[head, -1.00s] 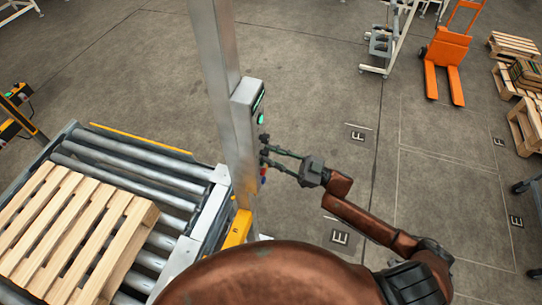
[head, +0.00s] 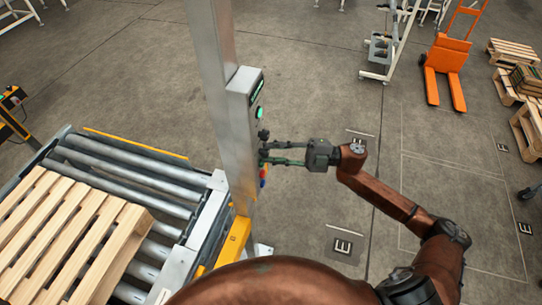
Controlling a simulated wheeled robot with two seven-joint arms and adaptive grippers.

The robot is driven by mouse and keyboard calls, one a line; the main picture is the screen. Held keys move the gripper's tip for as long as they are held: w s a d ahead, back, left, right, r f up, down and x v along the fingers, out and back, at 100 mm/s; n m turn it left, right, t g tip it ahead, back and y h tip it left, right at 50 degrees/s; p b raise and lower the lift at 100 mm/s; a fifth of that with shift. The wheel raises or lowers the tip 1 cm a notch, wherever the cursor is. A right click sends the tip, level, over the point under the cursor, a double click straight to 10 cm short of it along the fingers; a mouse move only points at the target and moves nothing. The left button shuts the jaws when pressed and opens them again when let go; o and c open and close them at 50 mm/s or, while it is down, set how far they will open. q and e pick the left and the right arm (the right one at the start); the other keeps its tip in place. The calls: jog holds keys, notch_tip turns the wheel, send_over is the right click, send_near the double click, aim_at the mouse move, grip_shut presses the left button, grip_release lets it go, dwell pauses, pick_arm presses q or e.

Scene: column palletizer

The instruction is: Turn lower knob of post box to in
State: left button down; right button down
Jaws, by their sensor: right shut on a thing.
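The post box (head: 243,93) is a grey control box on the front of a tall metal post (head: 214,60). A green light or button (head: 259,113) sits on its face. A dark knob (head: 263,135) shows below it, and red and blue parts (head: 263,176) lie lower down. My right gripper (head: 268,154) reaches in from the right with its fingers at the box face, just below the dark knob. It is shut on the lower knob, which is mostly hidden by the fingertips. The knob's setting cannot be read. My left gripper is not in view.
A roller conveyor (head: 120,158) with a wooden pallet (head: 70,235) stands left of the post. A yellow guard (head: 236,240) is at the post's foot. An orange pallet truck (head: 446,70) and more pallets (head: 515,50) are far right. The floor between is clear.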

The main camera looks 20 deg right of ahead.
jog(key=shift+n+g+h+b, duration=0.3)
jog(key=shift+n+h+b, duration=0.6)
jog(key=shift+n, duration=1.3)
jog(key=shift+r, duration=0.1)
jog(key=c, duration=1.7)
grip_release()
jog(key=shift+o, duration=0.2)
jog(key=shift+d, duration=0.1)
jog(key=v, duration=1.2)
